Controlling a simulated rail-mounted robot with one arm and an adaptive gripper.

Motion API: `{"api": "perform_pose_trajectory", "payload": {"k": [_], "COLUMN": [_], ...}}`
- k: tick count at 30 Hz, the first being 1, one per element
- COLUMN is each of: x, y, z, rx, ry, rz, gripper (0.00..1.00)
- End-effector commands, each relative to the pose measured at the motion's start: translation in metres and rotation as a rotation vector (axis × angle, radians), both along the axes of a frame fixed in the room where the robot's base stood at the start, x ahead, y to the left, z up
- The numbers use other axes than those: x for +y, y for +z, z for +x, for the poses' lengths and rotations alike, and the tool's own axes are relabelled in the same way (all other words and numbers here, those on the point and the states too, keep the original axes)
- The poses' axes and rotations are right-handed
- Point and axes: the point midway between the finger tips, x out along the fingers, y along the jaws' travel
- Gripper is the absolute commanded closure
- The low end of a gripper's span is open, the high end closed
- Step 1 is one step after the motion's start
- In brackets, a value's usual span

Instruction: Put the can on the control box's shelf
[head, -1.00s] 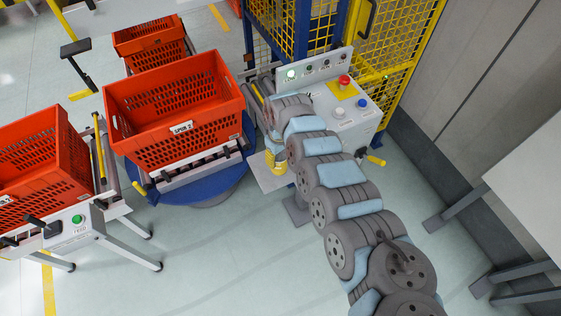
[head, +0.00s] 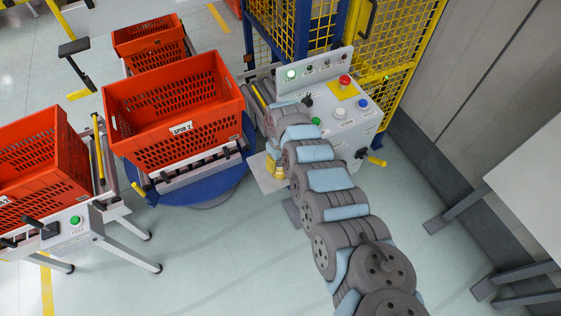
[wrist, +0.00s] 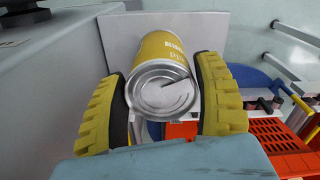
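The can (wrist: 163,77), with a yellow label and a silver end, lies between the two yellow-and-black fingers of my gripper (wrist: 163,95) in the wrist view. Both fingers press against its sides. In the head view the can (head: 275,168) shows partly, beneath the end of my arm, which hides most of the gripper. The control box's shelf (head: 265,181) is a light flat plate at the box's left side, under the can. It shows behind the can in the wrist view (wrist: 118,38). I cannot tell whether the can touches it.
The control box (head: 360,125) has a red button and several other controls, right of my gripper. An orange tote (head: 180,131) on a blue round base stands left of the shelf. Yellow mesh fencing (head: 410,45) rises behind. Floor in front is clear.

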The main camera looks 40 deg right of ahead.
Motion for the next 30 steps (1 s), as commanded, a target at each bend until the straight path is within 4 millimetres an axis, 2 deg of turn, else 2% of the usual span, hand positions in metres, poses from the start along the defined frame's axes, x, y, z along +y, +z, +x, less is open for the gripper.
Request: {"api": "perform_pose_trajectory", "payload": {"k": [2, 14, 20, 30], "x": [0.000, -0.001, -0.002, -0.003], "y": [0.000, 0.005, 0.027, 0.085], "z": [0.000, 0.000, -0.001, 0.000], "rx": [0.000, -0.001, -0.002, -0.003], "ry": [0.000, -0.001, -0.003, -0.002], "rz": [0.000, 0.000, 0.000, -0.004], "gripper": [0.11, 0.11, 0.11, 0.11]}}
